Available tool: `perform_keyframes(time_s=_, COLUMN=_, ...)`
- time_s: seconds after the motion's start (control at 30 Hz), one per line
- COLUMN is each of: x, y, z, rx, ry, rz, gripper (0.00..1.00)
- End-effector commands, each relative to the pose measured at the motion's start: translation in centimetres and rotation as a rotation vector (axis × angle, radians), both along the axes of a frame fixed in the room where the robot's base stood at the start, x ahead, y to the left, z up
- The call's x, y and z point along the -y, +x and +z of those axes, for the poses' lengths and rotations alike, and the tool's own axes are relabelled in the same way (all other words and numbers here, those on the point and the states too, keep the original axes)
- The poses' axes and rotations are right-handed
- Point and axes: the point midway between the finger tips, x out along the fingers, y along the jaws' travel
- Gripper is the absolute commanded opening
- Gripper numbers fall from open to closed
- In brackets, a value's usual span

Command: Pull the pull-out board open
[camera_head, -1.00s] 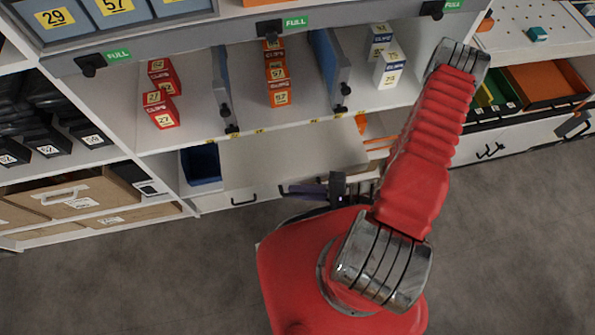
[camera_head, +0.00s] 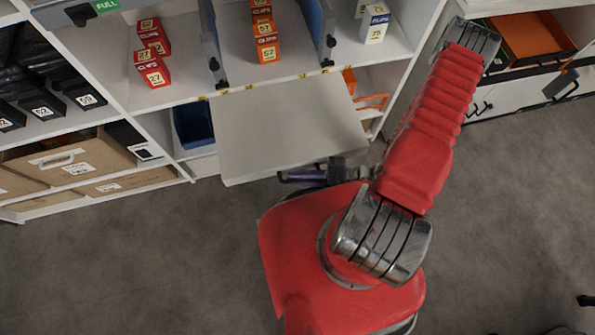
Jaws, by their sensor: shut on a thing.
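The pull-out board (camera_head: 285,135) is a flat, light grey panel below the shelf with red and orange boxes. It stands out from the shelving, with its front edge over the floor. My gripper (camera_head: 318,176) is small and dark at the right part of that front edge, low beside my red body. It is shut on the board's front. My own body and arm partly hide the gripper, and I cannot see the board's handle or the exact grip.
A blue bin (camera_head: 193,124) stands in the compartment left of the board. Orange items (camera_head: 372,101) sit to its right. Brown cartons (camera_head: 70,160) fill the lower left shelf. The grey floor (camera_head: 130,250) in front is clear.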

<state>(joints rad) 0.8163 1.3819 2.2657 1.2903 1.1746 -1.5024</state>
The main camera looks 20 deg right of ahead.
Motion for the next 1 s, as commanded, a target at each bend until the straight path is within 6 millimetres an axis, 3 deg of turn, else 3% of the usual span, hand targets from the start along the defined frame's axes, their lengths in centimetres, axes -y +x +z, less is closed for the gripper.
perform_keyframes(time_s=0.3, x=0.15, y=0.22, z=-0.33, rx=-0.002, ry=-0.01, rz=0.0, gripper=0.0)
perform_keyframes(time_s=0.33, x=0.15, y=0.22, z=-0.33, rx=-0.002, ry=-0.01, rz=0.0, gripper=0.12)
perform_keyframes(time_s=0.43, x=0.11, y=0.21, z=-0.28, rx=-0.002, ry=-0.009, rz=0.0, gripper=0.19)
perform_keyframes(time_s=1.0, x=0.21, y=0.09, z=-0.01, rx=0.001, ry=-0.004, rz=0.006, gripper=0.19)
